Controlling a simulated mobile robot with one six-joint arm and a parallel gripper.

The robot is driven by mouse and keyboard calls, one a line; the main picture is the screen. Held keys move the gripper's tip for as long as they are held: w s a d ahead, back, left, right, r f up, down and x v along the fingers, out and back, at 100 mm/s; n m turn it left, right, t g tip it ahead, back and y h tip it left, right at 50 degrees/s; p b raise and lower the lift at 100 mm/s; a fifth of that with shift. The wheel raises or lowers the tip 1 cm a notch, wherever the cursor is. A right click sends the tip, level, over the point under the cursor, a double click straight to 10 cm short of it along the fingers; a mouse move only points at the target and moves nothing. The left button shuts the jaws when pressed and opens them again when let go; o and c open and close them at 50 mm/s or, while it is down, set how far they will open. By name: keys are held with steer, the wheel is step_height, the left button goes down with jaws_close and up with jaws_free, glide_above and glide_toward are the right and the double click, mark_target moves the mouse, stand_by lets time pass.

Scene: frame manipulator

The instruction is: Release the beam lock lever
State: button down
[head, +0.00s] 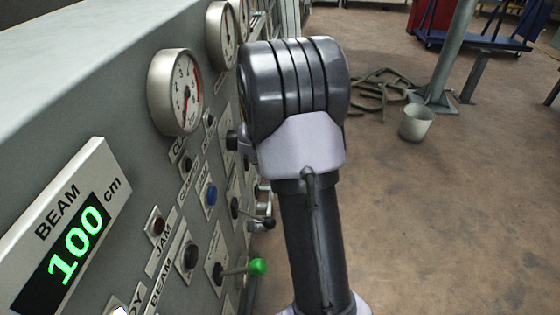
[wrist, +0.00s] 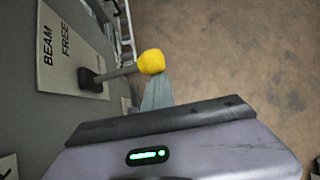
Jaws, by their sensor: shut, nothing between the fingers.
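The beam lock lever (wrist: 120,74) shows in the wrist view as a grey rod with a yellow ball knob (wrist: 151,61). It sticks out to the right from a plate (wrist: 62,55) marked "BEAM FREE". My gripper (wrist: 157,90) is shut and empty. Its fingers show just below the yellow knob, and I cannot tell whether they touch it. In the head view my arm blocks the gripper and the yellow knob from sight.
The grey panel (head: 140,215) carries gauges (head: 175,92), buttons and a "BEAM" display (head: 77,243) reading 100 cm. A lever with a green knob (head: 257,267) sticks out below. Open floor (head: 450,210) lies right, with a bucket (head: 416,123) farther back.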

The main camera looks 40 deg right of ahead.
steer(key=shift+w+d, duration=0.1)
steer(key=shift+w, duration=0.05)
steer(key=shift+r+p, duration=0.65)
steer(key=shift+r, duration=0.05)
step_height(320, 180, up, 4)
steer(key=r+p, duration=0.1)
steer(key=p, duration=0.3)
steer(key=s+a+b, duration=0.3)
steer(key=s+a, duration=0.6)
steer(key=s, duration=0.4)
steer(key=shift+a, duration=0.25)
